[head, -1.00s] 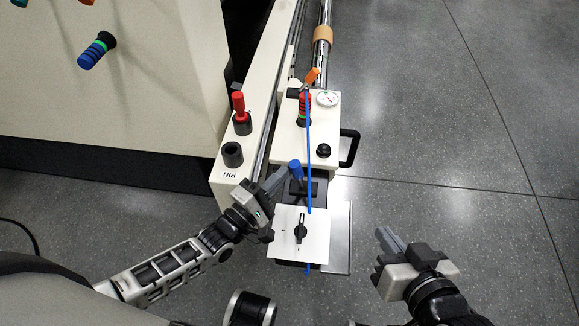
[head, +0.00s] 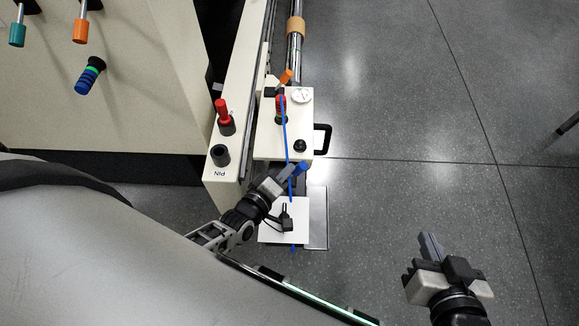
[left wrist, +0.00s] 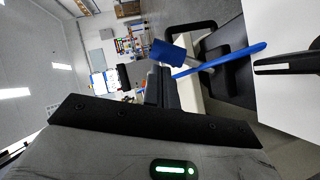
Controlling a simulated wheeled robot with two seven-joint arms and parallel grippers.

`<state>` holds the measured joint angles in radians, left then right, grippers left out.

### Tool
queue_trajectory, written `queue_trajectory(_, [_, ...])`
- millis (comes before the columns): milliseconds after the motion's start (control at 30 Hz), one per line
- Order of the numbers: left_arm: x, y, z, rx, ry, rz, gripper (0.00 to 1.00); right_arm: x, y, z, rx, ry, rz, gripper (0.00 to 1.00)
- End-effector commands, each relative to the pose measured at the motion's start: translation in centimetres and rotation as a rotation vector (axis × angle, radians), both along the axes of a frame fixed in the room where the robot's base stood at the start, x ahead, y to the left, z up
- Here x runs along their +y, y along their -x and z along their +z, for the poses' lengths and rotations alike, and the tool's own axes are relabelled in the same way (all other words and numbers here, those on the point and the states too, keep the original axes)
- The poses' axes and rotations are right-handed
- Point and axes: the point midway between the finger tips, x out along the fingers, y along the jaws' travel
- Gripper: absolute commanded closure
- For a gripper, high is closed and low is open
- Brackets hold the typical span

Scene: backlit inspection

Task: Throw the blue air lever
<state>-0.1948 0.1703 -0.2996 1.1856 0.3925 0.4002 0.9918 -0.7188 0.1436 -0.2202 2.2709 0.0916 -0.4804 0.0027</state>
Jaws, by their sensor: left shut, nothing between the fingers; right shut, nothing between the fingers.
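The blue air lever shows in the head view as a blue knob (head: 301,167) just right of my left fingertips. In the left wrist view its blue cap (left wrist: 168,52) sits on a short metal shaft, just beyond the fingertips. My left gripper (head: 287,173) is shut and empty, its tips touching or very close to the lever; I cannot tell which. Its fingers also show in the left wrist view (left wrist: 158,85). The lever's base is hidden behind the gripper in the head view. My right gripper (head: 430,245) is shut and empty over the floor at the lower right.
A blue hose (head: 284,130) runs past the lever. A white plate with a black rotary switch (head: 286,218) lies just below. A cream box carries a gauge (head: 302,95) and black knob (head: 299,146). A red-handled pin (head: 222,112) stands left. Open floor lies right.

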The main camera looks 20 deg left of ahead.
Motion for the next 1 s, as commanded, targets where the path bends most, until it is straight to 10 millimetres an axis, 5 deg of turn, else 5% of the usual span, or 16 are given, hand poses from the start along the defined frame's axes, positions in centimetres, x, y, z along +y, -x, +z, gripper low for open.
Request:
queue_trajectory(733, [0.1,0.0,0.2,-0.003,0.001,0.005,1.00,0.0,0.0,0.3,0.003,-0.001,-0.001,1.00])
queue_trajectory(1000, [2.9,1.7,2.7,0.000,-0.003,-0.002,1.00,0.0,0.0,2.1,0.019,-0.007,-0.003,1.00])
